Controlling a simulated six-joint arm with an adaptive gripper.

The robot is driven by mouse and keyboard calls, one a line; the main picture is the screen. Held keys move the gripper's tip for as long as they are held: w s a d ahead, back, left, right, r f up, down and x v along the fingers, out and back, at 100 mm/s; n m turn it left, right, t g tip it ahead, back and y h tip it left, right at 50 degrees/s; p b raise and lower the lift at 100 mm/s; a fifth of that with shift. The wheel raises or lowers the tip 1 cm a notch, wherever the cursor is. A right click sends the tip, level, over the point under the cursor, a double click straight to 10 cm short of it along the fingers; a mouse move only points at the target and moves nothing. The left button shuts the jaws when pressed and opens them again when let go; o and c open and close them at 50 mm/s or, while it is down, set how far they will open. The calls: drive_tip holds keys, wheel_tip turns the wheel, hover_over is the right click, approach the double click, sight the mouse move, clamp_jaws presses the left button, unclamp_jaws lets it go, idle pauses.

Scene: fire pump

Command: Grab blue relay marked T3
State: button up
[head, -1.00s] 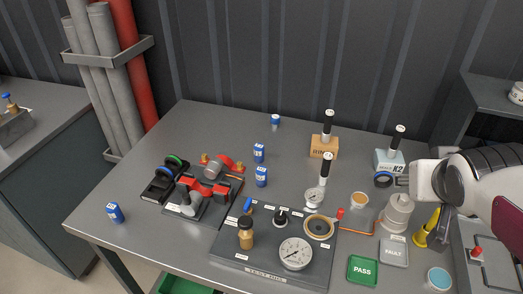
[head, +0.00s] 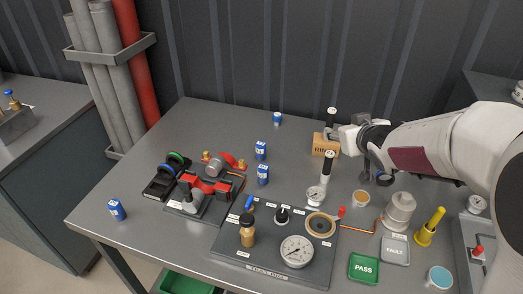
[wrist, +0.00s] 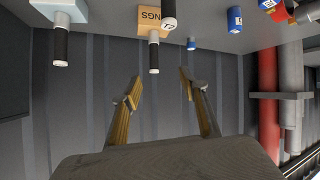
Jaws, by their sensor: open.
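Several small blue relays with white labels stand on the grey table. One is at the back (head: 277,119), two are near the middle (head: 261,150) (head: 263,174), and one is at the left edge (head: 117,210). Their marks are too small to read surely, so I cannot tell which is T3. In the wrist view, relays show along the top, one at the top right (wrist: 235,18) and a smaller one (wrist: 191,44). My gripper (wrist: 160,88) is open and empty, facing the dark wall. In the head view my gripper (head: 364,120) is at the back right, apart from the relays.
A wooden box marked RINGS (head: 324,145) and black-handled gauges (head: 327,168) stand near my gripper. The test rig panel (head: 275,255) and the red pump assembly (head: 208,187) fill the front and middle. The table's back left is clear.

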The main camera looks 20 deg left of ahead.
drive_tip(key=w+a+f+n+g+y, duration=0.1)
drive_tip(key=w+a+f+n+y, duration=0.15)
drive_tip(key=a+f, duration=0.55)
drive_tip(key=n+g+y, duration=0.2)
drive_tip(key=y, duration=0.2)
approach(264, 147)
drive_tip(key=x, duration=0.4)
drive_tip(key=shift+s+a+f, duration=0.15)
drive_tip(key=shift+x, duration=1.25)
drive_tip(key=shift+a, duration=0.1)
drive_tip(key=shift+w+x, duration=0.2)
drive_tip(key=shift+x, duration=2.35)
drive_tip(key=c, duration=1.2)
